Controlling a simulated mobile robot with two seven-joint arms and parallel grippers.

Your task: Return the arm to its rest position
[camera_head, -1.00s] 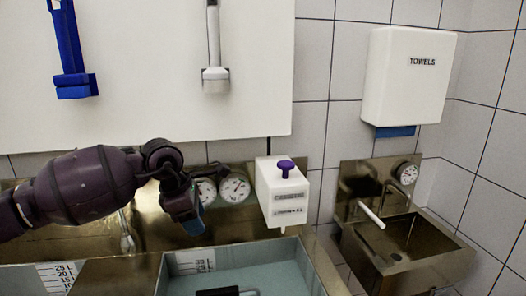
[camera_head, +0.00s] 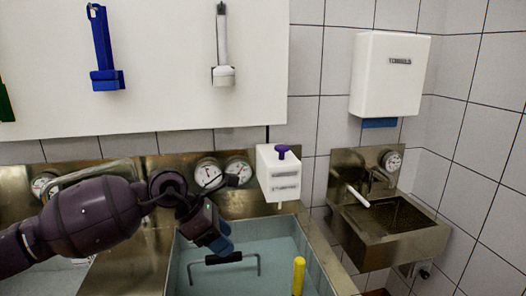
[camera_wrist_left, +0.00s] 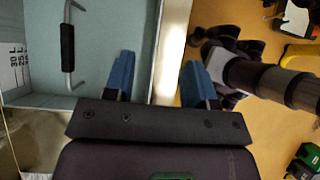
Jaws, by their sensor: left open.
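My left arm comes in from the left in the head view. My left gripper (camera_head: 222,240) hangs over the water-filled basin, pointing down, close to the black-gripped handle (camera_head: 224,258) in it. In the left wrist view the two blue fingers of my left gripper (camera_wrist_left: 160,78) stand wide apart with nothing between them. The basin's rim (camera_wrist_left: 172,50) runs below the gap, and the handle (camera_wrist_left: 68,48) lies off to the left. My right gripper is not in view.
A white dispenser (camera_head: 278,175) with a purple knob is on the wall behind the basin (camera_head: 330,262). A yellow upright handle (camera_head: 298,275) stands at the basin's right. A steel hand sink (camera_head: 390,225) and towel box (camera_head: 390,75) are further right. Gauges (camera_head: 237,170) line the back panel.

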